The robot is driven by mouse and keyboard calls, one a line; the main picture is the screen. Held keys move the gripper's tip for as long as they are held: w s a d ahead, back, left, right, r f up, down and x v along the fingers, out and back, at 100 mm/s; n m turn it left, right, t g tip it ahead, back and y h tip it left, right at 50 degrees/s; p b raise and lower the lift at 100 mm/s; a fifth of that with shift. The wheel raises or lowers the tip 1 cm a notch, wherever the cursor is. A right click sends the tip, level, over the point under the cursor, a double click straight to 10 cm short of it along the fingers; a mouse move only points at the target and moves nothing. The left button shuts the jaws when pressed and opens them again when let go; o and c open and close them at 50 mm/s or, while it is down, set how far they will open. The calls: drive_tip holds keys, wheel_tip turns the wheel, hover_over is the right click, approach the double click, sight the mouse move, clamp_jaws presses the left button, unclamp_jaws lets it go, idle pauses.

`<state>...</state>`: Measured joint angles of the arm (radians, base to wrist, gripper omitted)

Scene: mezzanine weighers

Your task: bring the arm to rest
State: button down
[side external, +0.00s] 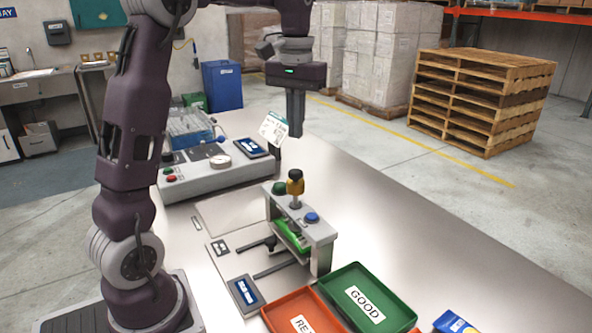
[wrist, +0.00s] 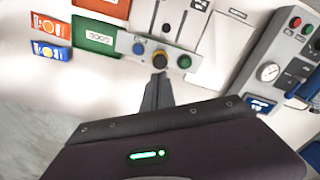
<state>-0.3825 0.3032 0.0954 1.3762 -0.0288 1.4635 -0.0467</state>
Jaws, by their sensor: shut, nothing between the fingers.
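My gripper (side external: 295,125) hangs above the table (side external: 400,220), pointing down, with its fingers together and nothing held. A green knob (side external: 279,188) and a blue button (side external: 312,217) sit on the same fixture. A green item lies inside the fixture, partly hidden.
A green GOOD tray (side external: 398,315) and an orange tray (side external: 283,316) stand at the front. A grey weighing console (side external: 205,180) with a dial stands behind the fixture. A white label card (side external: 273,128) stands near my fingers.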

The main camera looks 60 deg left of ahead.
drive_tip(key=shift+r, duration=0.6)
drive_tip(key=s+d+r+m+t, duration=0.2)
drive_tip(key=s+d, duration=0.6)
drive_tip(key=d, duration=0.1)
drive_tip(key=s+d+f+m+t, duration=0.1)
drive_tip(key=s+d+f+m, duration=0.1)
drive_tip(key=s, duration=0.4)
drive_tip(key=s+d+f+m+t, duration=0.2)
drive_tip(key=s+d+f, duration=0.3)
drive_tip(key=s, duration=0.1)
drive_tip(key=shift+s+d+t, duration=0.3)
drive_tip(key=shift+s+d, duration=0.05)
drive_tip(key=shift+s, duration=0.05)
idle(4.2)
